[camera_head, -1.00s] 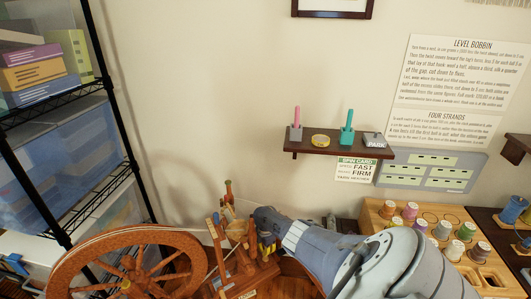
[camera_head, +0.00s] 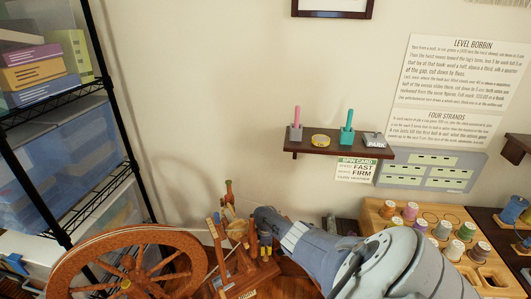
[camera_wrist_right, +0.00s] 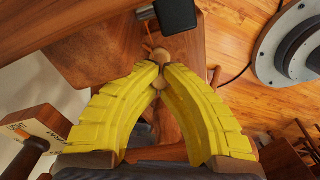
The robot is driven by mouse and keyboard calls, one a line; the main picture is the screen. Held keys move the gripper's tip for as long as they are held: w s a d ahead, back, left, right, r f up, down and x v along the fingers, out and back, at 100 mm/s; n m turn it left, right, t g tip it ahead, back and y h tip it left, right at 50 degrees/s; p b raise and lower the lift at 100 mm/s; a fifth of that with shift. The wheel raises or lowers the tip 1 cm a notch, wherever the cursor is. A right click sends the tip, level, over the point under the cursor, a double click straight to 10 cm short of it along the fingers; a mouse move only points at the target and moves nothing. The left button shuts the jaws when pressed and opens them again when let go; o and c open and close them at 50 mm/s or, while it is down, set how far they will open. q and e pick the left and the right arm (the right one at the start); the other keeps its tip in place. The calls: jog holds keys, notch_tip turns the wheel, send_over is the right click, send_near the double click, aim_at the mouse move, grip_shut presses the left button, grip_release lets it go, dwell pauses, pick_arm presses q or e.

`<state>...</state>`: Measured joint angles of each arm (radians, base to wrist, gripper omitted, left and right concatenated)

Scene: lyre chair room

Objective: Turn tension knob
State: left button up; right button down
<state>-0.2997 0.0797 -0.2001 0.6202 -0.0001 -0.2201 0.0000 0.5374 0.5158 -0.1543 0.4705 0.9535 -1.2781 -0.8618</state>
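The spinning wheel (camera_head: 128,236) stands at the lower left in the head view, with its large spoked drive wheel beside its wooden frame and uprights (camera_head: 217,242). My right gripper (camera_head: 264,249) is low beside those uprights. In the right wrist view, my right gripper's yellow fingers (camera_wrist_right: 161,74) converge on a small round wooden knob (camera_wrist_right: 160,56). The fingertips appear closed around it, and a second rounded wooden part shows just below, between the fingers. The knob is hidden in the head view. My left gripper is not in view.
A wire shelf rack (camera_head: 108,190) with bins stands at the left. A wooden spool tray (camera_head: 375,222) is at the right. A dark block (camera_wrist_right: 177,14) is close above the fingertips.

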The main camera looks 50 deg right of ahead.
aim_at(266, 250)
dwell(0.4)
jog(key=c, duration=1.3)
grip_release()
notch_tip(266, 250, up, 12)
jog(key=shift+s, duration=0.15)
